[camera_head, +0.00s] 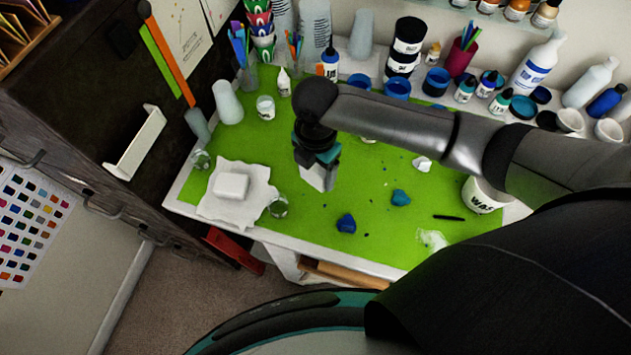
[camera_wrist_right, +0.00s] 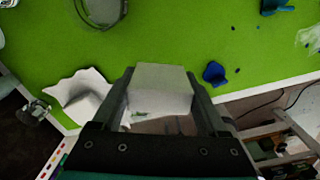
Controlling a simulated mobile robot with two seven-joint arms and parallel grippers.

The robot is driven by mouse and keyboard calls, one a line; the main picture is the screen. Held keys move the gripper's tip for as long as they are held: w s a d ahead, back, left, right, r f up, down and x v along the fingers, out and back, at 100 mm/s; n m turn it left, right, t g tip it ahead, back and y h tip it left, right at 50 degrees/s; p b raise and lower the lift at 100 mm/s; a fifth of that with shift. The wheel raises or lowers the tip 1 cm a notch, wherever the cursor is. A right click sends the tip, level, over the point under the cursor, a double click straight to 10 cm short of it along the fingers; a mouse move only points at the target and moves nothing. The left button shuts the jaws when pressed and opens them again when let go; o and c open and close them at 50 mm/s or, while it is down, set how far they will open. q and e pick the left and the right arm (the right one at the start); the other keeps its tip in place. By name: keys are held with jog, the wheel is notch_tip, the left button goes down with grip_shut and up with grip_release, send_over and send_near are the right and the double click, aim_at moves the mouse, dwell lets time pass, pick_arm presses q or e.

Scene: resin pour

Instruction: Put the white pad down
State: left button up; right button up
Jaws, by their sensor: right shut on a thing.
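The white pad (camera_wrist_right: 160,90) is a pale block gripped between the two fingers of my right gripper (camera_head: 318,172). In the head view the pad (camera_head: 319,179) shows at the gripper's tip, over the green mat (camera_head: 300,220). It appears to be held above the mat; the exact gap is hard to tell. A second white block (camera_head: 230,186) lies on a crumpled white sheet (camera_head: 255,190) at the left of the mat. This sheet also shows in the wrist view (camera_wrist_right: 77,87). My left gripper is not in view.
A clear glass (camera_head: 278,206) stands beside the sheet. Blue lumps (camera_head: 346,223) and a white waste tub (camera_head: 482,196) lie to the right. Bottles and jars (camera_head: 403,55) line the back shelf. Green mat around the gripper's front is mostly free.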

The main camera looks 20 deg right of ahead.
aim_at(316, 165)
jog(key=shift+f+b, duration=0.35)
jog(key=shift+f, duration=2.4)
jog(key=shift+f, duration=0.1)
jog(key=o, duration=1.5)
notch_tip(316, 165, up, 12)
jog(key=shift+r+p, duration=0.15)
jog(key=shift+p, duration=0.65)
